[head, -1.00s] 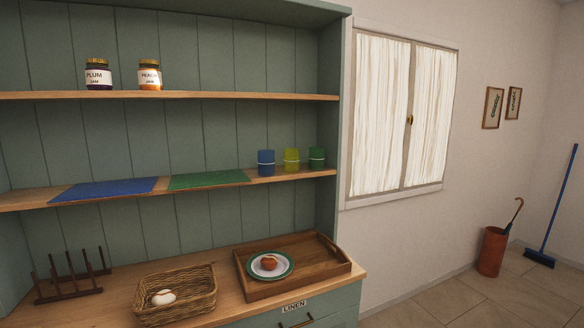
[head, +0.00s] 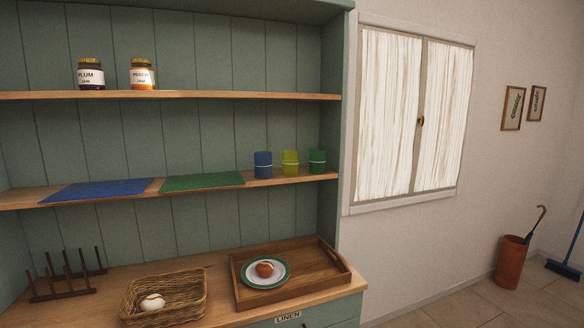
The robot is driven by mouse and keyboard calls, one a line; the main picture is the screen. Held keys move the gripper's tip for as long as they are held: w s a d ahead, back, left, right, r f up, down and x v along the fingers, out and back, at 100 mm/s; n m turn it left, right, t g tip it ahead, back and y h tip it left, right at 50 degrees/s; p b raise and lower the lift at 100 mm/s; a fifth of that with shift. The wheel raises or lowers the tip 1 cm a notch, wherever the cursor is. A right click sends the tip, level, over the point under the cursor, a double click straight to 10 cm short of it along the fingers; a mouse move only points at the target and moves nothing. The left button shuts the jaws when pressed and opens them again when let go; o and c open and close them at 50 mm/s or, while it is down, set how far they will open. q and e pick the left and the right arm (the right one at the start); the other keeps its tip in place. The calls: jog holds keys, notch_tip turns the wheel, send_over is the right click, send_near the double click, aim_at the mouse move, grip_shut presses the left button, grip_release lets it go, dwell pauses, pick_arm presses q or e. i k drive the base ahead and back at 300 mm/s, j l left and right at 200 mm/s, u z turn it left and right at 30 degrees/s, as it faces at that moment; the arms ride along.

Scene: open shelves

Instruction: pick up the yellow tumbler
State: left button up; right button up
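The yellow tumbler (head: 290,163) stands upright on the middle shelf (head: 255,182) near its right end. It has a pale band around it. A blue tumbler (head: 263,164) stands just left of it and a green tumbler (head: 317,161) just right of it, with small gaps between them. Neither of my grippers shows in the head view.
A blue mat (head: 95,191) and a green mat (head: 202,181) lie left of the tumblers. Jam jars (head: 91,74) stand on the upper shelf. Below are a rack (head: 65,280), a wicker basket (head: 190,305) and a wooden tray (head: 320,280) with a plate. Space before the tumblers is clear.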

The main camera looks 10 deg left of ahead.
aim_at(290, 158)
jog(key=i+l+u, duration=0.1)
jog(key=l, duration=0.25)
jog(key=i+l+u, duration=0.1)
jog(key=i+l, duration=0.2)
jog(key=i+l+u, duration=0.1)
jog(key=l, duration=0.35)
jog(key=i+l+u, duration=0.1)
jog(key=i+l, duration=0.3)
jog(key=l, duration=0.35)
jog(key=i+l+u, duration=0.15)
jog(key=l, duration=0.25)
